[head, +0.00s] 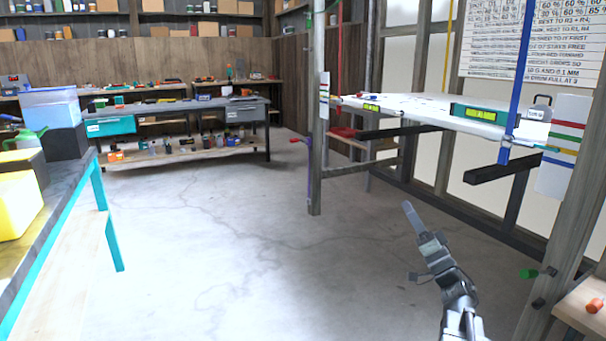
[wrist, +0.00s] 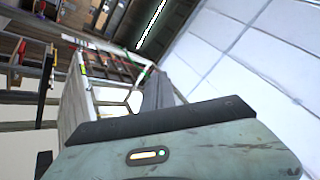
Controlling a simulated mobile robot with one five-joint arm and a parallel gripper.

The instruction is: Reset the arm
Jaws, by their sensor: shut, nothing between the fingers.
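My gripper (head: 411,214) shows in the head view at the end of my raised arm, right of the middle, over the open concrete floor. Its fingers are together and hold nothing. In the wrist view the grey-green gripper body (wrist: 180,155) fills the lower part, tilted, with a small yellow and green light on it. The gripper appears apart from everything around it.
A white roof panel (head: 420,106) rests on posts and dark beams at the right. A workbench (head: 110,220) stands at the left edge, another bench (head: 190,104) at the back. The concrete floor (head: 230,240) between is clear.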

